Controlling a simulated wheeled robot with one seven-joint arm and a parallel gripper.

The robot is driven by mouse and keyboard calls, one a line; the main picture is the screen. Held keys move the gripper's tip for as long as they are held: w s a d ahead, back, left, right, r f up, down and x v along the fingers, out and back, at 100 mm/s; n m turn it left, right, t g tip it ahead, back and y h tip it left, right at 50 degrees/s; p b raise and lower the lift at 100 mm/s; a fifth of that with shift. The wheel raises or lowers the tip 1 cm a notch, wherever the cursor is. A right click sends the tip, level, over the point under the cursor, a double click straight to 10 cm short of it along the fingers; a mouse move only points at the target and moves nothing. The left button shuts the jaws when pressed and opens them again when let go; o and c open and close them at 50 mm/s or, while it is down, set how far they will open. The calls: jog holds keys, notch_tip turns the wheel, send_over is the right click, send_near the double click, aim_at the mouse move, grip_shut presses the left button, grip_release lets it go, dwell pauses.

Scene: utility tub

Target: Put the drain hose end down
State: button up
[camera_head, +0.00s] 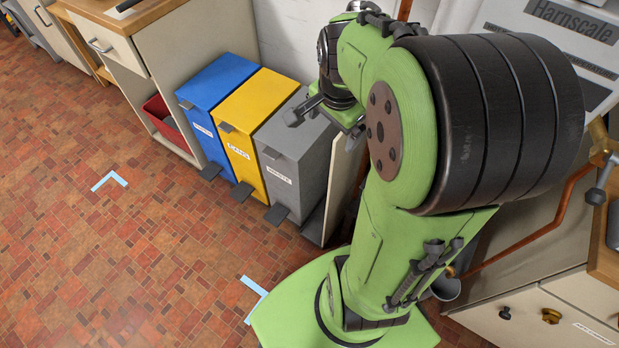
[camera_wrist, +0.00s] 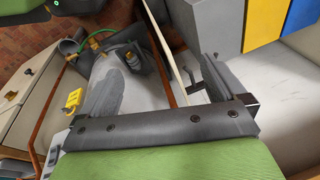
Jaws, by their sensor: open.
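I cannot clearly make out a drain hose end in either view. In the wrist view a thin green hose (camera_wrist: 98,40) runs across the top of a grey, rounded body (camera_wrist: 108,72), near a dark fitting; I cannot tell whether it is the task's hose. My gripper (camera_wrist: 160,78) is open, its two dark fingers well apart, with nothing seen held between them. In the head view my gripper (camera_head: 325,112) is partly hidden by my arm, above the grey bin's right side. Much of the area behind my arm is hidden.
Blue (camera_head: 217,95), yellow (camera_head: 250,120) and grey (camera_head: 290,150) bins stand side by side left of my gripper. A pale upright panel (camera_head: 345,185) is beside the grey bin. A copper pipe (camera_head: 530,235) runs at right. The brick-patterned floor (camera_head: 130,250) at left is mostly clear.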

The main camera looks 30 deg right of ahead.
jog(key=s+a+r+n+t+y, duration=0.1)
jog(key=s+a+r+n+t, duration=0.2)
jog(key=s+a+n, duration=0.8)
notch_tip(320, 180, up, 3)
jog(key=a+n, duration=0.2)
jog(key=n, duration=0.2)
jog(key=shift+s+f+n, duration=0.15)
jog(key=shift+s+n, duration=0.15)
jog(key=shift+n, duration=0.1)
jog(key=shift+a, duration=0.1)
